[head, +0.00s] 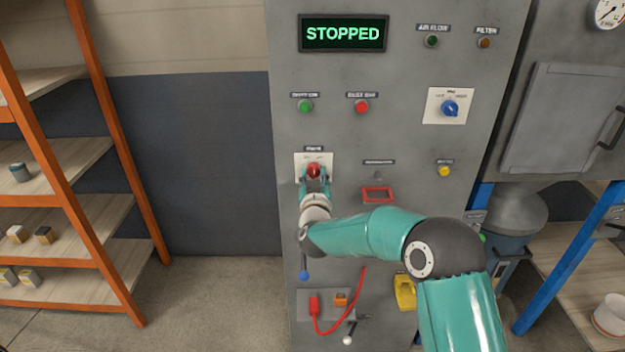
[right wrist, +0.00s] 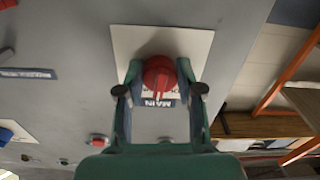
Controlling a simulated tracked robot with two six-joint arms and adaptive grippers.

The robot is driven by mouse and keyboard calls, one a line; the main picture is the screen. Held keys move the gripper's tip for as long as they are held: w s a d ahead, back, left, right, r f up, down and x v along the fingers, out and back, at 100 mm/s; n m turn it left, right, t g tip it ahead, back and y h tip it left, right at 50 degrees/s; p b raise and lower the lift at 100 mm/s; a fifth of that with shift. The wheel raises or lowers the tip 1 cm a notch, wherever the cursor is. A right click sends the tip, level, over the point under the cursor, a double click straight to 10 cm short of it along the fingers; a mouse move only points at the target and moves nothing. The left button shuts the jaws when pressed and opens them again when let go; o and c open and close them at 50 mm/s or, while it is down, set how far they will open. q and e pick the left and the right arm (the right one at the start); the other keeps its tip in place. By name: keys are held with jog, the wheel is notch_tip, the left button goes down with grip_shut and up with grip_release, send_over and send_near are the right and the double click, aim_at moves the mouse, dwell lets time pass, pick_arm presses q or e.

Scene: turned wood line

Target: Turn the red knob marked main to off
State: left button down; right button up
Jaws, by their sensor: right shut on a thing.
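The red knob (head: 314,171) sits on a white plate (head: 301,163) on the grey panel, below a small dark label. In the right wrist view the red knob (right wrist: 160,75) shows on its white plate (right wrist: 128,42), with the MAIN label (right wrist: 159,103) beside it. My right gripper (head: 314,178) is at the knob, shut on it. In the right wrist view its two fingers (right wrist: 159,90) stand on either side of the knob. The knob's pointing direction cannot be told, as the fingers partly hide its plate markings. My left gripper is not in view.
The panel's display (head: 343,33) reads STOPPED. A blue knob (head: 450,108), a green button (head: 305,106) and a red button (head: 361,106) are nearby. A red frame (head: 377,194) is right of the knob. A red cable (head: 350,313) hangs below. Shelves (head: 75,165) stand left.

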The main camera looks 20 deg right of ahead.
jog(key=n, duration=0.4)
jog(key=shift+n, duration=1.7)
jog(key=o, duration=1.1)
jog(key=shift+o, duration=0.2)
jog(key=v, duration=1.2)
